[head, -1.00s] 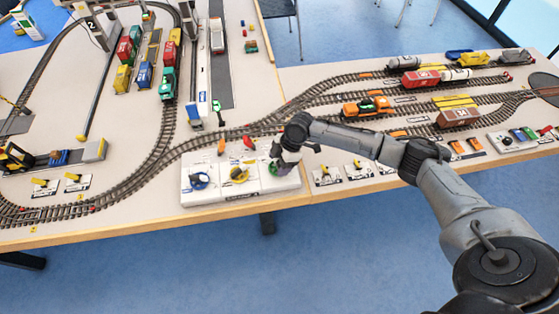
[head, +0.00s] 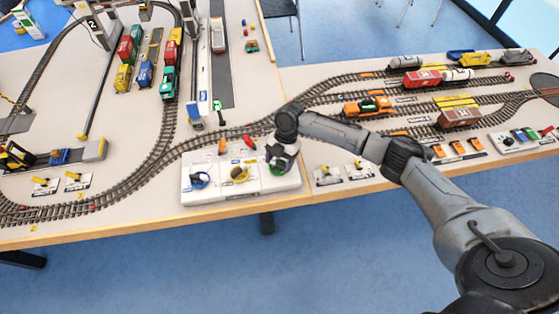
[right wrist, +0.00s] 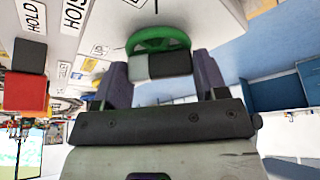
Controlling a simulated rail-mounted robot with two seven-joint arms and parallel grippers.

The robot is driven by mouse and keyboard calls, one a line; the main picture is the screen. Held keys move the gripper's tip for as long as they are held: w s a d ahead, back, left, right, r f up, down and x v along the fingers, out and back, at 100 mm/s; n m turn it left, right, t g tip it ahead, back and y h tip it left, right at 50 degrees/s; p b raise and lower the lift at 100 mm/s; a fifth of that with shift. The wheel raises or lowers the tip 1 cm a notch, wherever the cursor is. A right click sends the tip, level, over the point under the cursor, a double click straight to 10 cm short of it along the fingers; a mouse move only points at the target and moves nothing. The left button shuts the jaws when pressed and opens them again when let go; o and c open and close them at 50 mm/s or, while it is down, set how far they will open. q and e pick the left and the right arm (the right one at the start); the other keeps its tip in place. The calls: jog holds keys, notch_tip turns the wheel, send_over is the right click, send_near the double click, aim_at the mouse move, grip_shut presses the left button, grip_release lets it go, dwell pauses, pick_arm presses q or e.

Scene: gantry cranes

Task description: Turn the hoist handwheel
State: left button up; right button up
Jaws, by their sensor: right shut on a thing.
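A white control panel (head: 235,196) stands at the table's front edge with a blue, a yellow and a green handwheel in a row. The green handwheel (head: 277,169) is at its right end, partly hidden by my right gripper (head: 282,158). In the right wrist view, the green rim (right wrist: 158,38) lies just beyond the fingers. The two purple-grey fingers of my right gripper (right wrist: 160,76) stand on either side of a white and dark block (right wrist: 163,66) at the wheel and are shut on it. A sign beginning "HOIS" (right wrist: 76,14) is beside it. My left gripper is not in view.
The yellow handwheel (head: 239,175) and blue handwheel (head: 199,180) are left of my gripper. An orange lever (head: 222,146) and a red lever (head: 249,142) sit behind them. Model tracks (head: 185,146) curve close behind the panel.

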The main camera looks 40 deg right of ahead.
dwell(0.3)
jog(key=o, duration=0.9)
jog(key=shift+o, duration=0.2)
jog(key=p+v, duration=0.1)
jog(key=v, duration=1.3)
jog(key=shift+a, duration=0.15)
